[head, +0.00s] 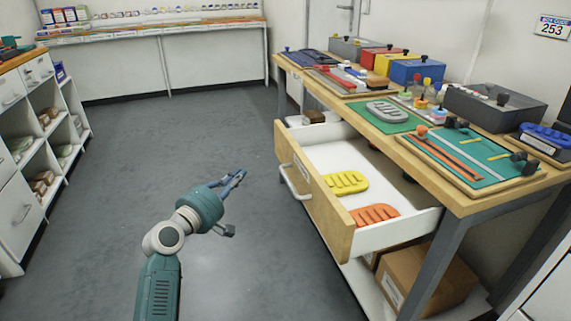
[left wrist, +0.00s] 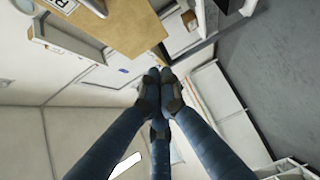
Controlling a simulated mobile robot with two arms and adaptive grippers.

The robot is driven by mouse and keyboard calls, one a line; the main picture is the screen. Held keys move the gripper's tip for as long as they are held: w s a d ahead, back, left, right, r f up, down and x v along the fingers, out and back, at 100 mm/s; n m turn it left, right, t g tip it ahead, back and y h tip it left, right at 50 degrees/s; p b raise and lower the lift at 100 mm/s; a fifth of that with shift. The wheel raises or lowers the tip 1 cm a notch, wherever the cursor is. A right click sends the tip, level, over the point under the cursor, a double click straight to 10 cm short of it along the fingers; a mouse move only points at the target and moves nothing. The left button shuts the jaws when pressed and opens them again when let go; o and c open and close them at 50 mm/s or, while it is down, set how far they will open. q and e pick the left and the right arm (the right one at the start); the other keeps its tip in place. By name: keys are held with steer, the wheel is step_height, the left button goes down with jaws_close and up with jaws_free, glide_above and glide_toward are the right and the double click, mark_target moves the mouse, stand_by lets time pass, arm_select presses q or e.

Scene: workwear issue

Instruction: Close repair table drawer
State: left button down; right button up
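The repair table drawer (head: 318,195) is pulled out, with a wooden front, a light handle (head: 294,182) and a white inside. A yellow ribbed piece (head: 345,183) and an orange ribbed piece (head: 374,215) lie in it. My left gripper (head: 240,174) is left of the drawer front, apart from the handle. Its fingers look brought together and empty; the left wrist view also shows the fingertips (left wrist: 159,76) touching. That view shows the wooden drawer front (left wrist: 120,28) at the top, with part of its handle. My right gripper is in neither view.
The repair table (head: 455,190) carries mats, colored boxes and a grey case (head: 493,105). A cardboard box (head: 425,279) is on the shelf under the drawer. White shelving (head: 40,150) stands at left. The grey floor (head: 190,125) between is clear.

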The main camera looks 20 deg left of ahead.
arm_select(q)
steer(key=w+d, duration=0.1)
steer(key=w, duration=0.3)
steer(key=w+d+r+b, duration=0.1)
steer(key=w+d, duration=0.1)
steer(key=w, duration=0.2)
steer(key=w+d+b, duration=0.1)
steer(key=w+d, duration=0.1)
steer(key=w, duration=0.2)
steer(key=shift+w+d+r, duration=0.1)
steer(key=shift+d+r, duration=0.05)
steer(key=shift+r, duration=0.2)
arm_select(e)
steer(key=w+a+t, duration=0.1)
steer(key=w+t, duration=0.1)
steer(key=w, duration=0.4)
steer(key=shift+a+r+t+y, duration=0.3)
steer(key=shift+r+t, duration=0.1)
arm_select(q)
steer(key=shift+d, duration=0.1)
